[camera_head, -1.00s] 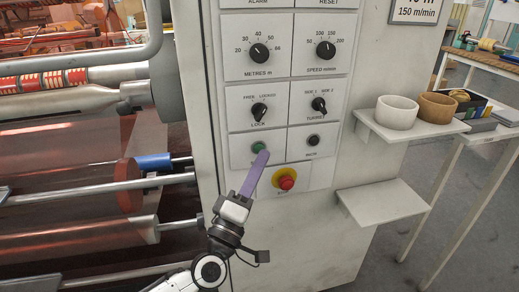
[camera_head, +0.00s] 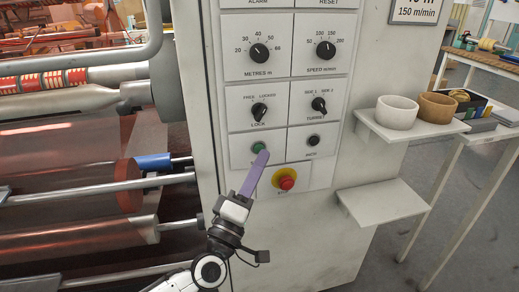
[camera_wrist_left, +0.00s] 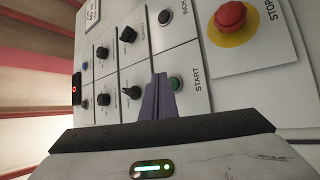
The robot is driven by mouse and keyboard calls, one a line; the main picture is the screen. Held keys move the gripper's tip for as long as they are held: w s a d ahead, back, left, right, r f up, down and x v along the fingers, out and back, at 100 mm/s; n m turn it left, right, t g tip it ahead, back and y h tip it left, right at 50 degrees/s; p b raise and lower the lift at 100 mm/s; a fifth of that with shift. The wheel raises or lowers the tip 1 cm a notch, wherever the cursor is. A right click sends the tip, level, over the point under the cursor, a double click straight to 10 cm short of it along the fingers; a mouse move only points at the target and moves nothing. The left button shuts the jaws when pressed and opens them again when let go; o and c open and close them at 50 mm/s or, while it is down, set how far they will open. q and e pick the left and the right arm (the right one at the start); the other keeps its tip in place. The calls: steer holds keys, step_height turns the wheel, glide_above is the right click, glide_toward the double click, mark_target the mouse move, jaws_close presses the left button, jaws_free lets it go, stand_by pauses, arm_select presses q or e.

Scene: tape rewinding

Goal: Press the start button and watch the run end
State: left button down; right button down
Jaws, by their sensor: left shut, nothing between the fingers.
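The green start button (camera_head: 258,147) is on the lower left plate of the machine's control panel. It also shows in the left wrist view (camera_wrist_left: 176,84), beside the word START. My left gripper (camera_head: 264,155) has purple fingers, pressed together and empty. Their tips are at the button's lower right edge in the head view, and just left of it in the left wrist view (camera_wrist_left: 158,78). I cannot tell whether they touch it. The finger covers most of the button's label in the head view. My right gripper is not in view.
The red stop button (camera_head: 287,183) on a yellow disc is close to the right of my fingers. Knobs (camera_head: 260,53) sit above. Rollers and reddish film (camera_head: 70,185) fill the left. Shelves (camera_head: 385,203) stick out at right, the upper one holding two bowls (camera_head: 397,112).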

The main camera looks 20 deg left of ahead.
arm_select(q)
steer(key=shift+w+a, duration=0.25)
steer(key=shift+w, duration=0.1)
steer(key=shift+w+a, duration=0.25)
steer(key=shift+w, duration=0.1)
stand_by(0.8)
steer(key=shift+s+d, duration=0.1)
steer(key=shift+s, duration=0.05)
steer(key=shift+s+d+p, duration=0.3)
steer(key=shift+s+d, duration=0.05)
steer(key=shift+s, duration=0.2)
